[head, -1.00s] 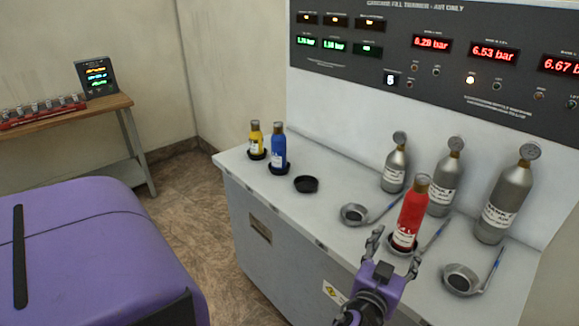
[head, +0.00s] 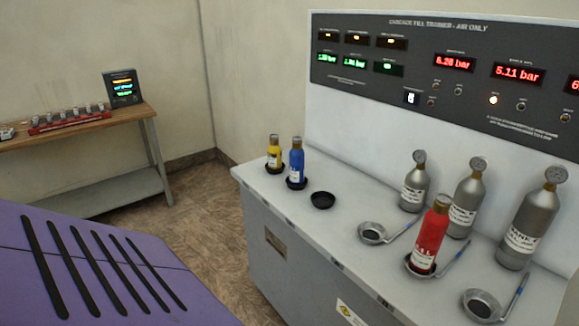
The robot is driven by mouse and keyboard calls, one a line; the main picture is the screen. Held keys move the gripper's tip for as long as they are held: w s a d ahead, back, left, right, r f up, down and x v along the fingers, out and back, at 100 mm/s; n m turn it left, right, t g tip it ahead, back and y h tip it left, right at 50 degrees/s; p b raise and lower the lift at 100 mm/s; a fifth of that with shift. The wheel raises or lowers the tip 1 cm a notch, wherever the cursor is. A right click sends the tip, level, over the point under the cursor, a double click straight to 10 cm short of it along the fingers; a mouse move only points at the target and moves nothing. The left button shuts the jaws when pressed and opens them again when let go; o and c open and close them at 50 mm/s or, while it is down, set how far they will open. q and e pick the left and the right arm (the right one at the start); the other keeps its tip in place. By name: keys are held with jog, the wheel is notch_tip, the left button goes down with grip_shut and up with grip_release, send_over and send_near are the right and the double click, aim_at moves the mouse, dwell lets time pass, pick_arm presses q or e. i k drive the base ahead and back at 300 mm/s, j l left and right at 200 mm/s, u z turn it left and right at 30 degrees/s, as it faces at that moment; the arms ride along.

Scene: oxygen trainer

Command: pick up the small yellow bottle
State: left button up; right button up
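The small yellow bottle (head: 274,153) stands upright in a dark round holder at the far left end of the grey bench.
An empty dark holder (head: 322,200) sits right of the blue bottle. A red bottle (head: 431,235) stands among metal cups, with several grey gauge cylinders (head: 467,198) behind. The trainer panel (head: 450,70) rises behind the bench (head: 262,184). A wooden side table (head: 130,112) stands at left.

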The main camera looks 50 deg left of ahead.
aim_at(274, 150)
jog(key=u, duration=1.65)
jog(key=z, duration=0.5)
jog(key=i+j+z, duration=0.15)
jog(key=z, duration=0.15)
jog(key=i+j+z, duration=0.1)
jog(key=j+z, duration=0.2)
jog(key=i+j+z, duration=0.1)
jog(key=j+z, duration=0.15)
jog(key=j, duration=0.15)
jog(key=i+j+z, duration=0.15)
jog(key=j, duration=0.4)
jog(key=j+z, duration=0.1)
jog(key=j, duration=0.4)
